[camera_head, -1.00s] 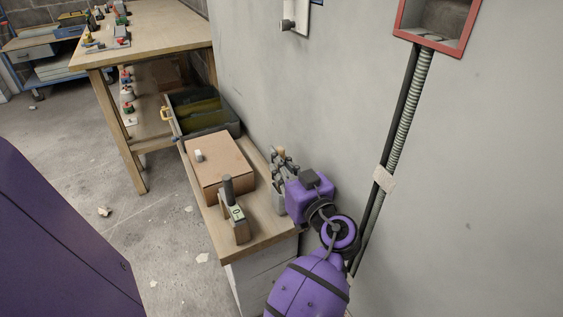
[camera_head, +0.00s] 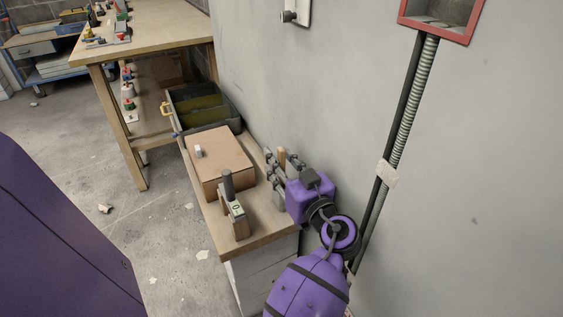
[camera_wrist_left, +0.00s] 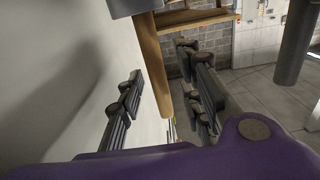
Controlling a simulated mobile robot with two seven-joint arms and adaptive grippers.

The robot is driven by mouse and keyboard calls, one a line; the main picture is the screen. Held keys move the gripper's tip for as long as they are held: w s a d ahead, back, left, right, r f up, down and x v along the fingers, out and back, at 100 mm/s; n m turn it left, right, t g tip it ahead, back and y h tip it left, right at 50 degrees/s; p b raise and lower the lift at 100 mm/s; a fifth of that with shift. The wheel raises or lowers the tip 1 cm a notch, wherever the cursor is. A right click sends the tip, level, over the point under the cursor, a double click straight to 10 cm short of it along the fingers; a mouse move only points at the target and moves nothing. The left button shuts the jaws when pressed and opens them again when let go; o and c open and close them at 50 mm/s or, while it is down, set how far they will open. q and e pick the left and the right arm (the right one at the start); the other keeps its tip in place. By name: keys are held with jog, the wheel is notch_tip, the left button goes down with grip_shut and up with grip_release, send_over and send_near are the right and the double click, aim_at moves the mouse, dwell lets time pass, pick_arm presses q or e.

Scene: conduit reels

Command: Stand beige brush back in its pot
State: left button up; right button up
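My left gripper (camera_head: 284,168) is low beside the wall, over the right edge of the narrow bench. In the left wrist view its dark fingers (camera_wrist_left: 165,95) stand apart. A beige upright bar (camera_wrist_left: 158,60), apparently the beige brush's handle, shows between them with a gap on the left finger's side. A bit of beige (camera_head: 282,155) also shows between the fingers in the head view. A grey piece (camera_wrist_left: 135,6) sits at the bar's upper end in the wrist view, cut by the frame. I cannot make out the pot; the gripper may hide it. My right gripper is out of view.
A dark crate (camera_head: 209,127) is behind. The wall is close on the gripper's right.

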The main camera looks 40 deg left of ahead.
pick_arm(q)
jog(key=v, duration=1.2)
jog(key=shift+s+f, duration=0.1)
